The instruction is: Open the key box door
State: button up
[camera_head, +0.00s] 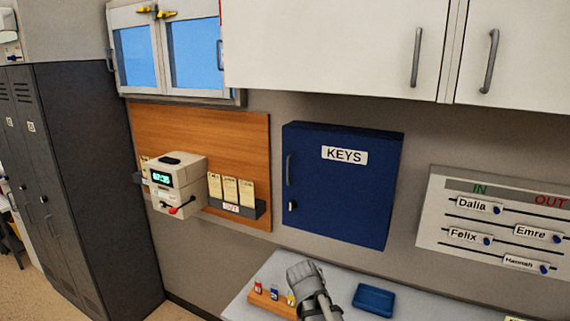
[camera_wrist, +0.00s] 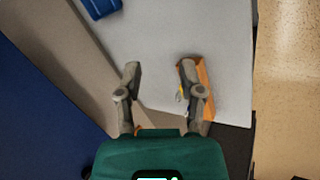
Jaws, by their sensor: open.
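The key box (camera_head: 345,215) is a dark blue wall cabinet with a white KEYS label, and its door looks shut. A grey upright handle (camera_head: 289,170) is on the left side of its front. A small lock with a light piece (camera_head: 292,206) sits below the handle. In the wrist view a large blue surface (camera_wrist: 35,110) at the left appears to be the key box. My gripper (camera_wrist: 160,72) is open and empty, above the grey counter and apart from the handle. In the head view a grey part of my arm shows at bottom centre, below the box.
The counter (camera_head: 245,305) runs below the box. It bears a blue tray (camera_head: 374,300) and an orange rack (camera_head: 272,302) with small coloured tags. A beige time clock (camera_head: 180,190) and card rack (camera_head: 238,207) are left, an IN/OUT board (camera_head: 490,222) right, white cupboards (camera_head: 340,45) above.

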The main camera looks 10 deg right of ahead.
jog(key=w+r+n+t+h+p, duration=0.2)
jog(key=w+r+n, duration=0.2)
jog(key=w+r, duration=0.25)
jog(key=n+t+p, duration=0.9)
jog(key=n+t, duration=0.2)
jog(key=n, duration=1)
send_near(288, 171)
jog(key=s+a, duration=0.2)
jog(key=s, duration=0.1)
jog(key=shift+w+h, duration=0.2)
jog(key=shift+h, duration=0.2)
jog(key=shift+w, duration=0.1)
jog(key=x, duration=1.3)
jog(key=shift+w+d, duration=0.25)
